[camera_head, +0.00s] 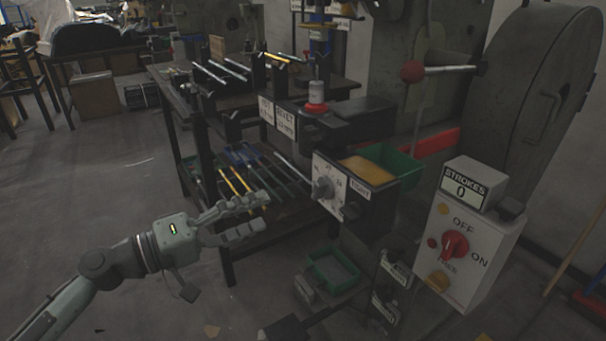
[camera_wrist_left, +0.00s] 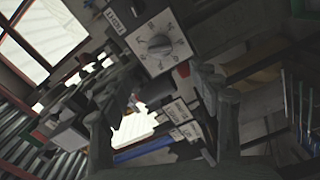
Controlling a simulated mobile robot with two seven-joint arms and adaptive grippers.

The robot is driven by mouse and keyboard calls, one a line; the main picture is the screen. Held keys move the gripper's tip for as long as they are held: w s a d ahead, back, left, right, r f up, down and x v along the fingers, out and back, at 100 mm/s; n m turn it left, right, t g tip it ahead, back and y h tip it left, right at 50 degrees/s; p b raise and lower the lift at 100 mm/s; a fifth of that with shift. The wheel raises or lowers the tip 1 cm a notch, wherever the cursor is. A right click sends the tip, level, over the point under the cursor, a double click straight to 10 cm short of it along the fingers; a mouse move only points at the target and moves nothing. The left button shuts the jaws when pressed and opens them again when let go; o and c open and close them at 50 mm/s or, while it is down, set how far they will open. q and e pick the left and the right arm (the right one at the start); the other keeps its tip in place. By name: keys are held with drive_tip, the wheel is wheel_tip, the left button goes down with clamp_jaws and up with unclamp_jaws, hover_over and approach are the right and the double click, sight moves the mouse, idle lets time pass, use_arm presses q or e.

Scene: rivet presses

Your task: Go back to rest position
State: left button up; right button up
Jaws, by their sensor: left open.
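My left gripper (camera_head: 246,219) is open and empty in the head view, held in the air in front of the press and its work table. Its two fingers point right, toward the dial box (camera_head: 341,193) with a grey knob, and stand apart from it. In the left wrist view the finger parts of my left gripper (camera_wrist_left: 160,115) show dark in front of the machine, and the dial box (camera_wrist_left: 158,44) appears tilted above them. My right gripper is not in view.
A control box (camera_head: 462,245) with a red switch and a strokes counter (camera_head: 474,184) reading 0 stands at the right. A green bin (camera_head: 333,268) sits low. The floor (camera_head: 110,185) at left is clear.

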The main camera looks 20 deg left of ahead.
use_arm(q)
drive_tip(key=s+d+f+m+g+y+p, duration=0.1)
drive_tip(key=s+f+m+g+y, duration=0.25)
drive_tip(key=f, duration=0.85)
drive_tip(key=s+d+f+m+g+y+p, duration=0.1)
drive_tip(key=s+f+m+g+y, duration=0.2)
drive_tip(key=f, duration=0.9)
drive_tip(key=s+a+f+g+y, duration=0.2)
drive_tip(key=s+f+y, duration=0.1)
drive_tip(key=s+f, duration=0.2)
drive_tip(key=s+a+f+m+g+y+p, duration=0.1)
drive_tip(key=s+a+f+g+y, duration=0.1)
drive_tip(key=s+f+y, duration=0.1)
drive_tip(key=shift+s+a+f+g, duration=0.25)
drive_tip(key=shift+s+f+g, duration=0.1)
drive_tip(key=shift+s+f, duration=0.55)
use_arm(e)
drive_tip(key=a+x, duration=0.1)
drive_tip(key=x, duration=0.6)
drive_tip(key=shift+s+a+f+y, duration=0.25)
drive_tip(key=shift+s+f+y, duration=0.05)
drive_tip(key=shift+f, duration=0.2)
use_arm(q)
drive_tip(key=shift+m, duration=0.25)
drive_tip(key=shift+c, duration=0.2)
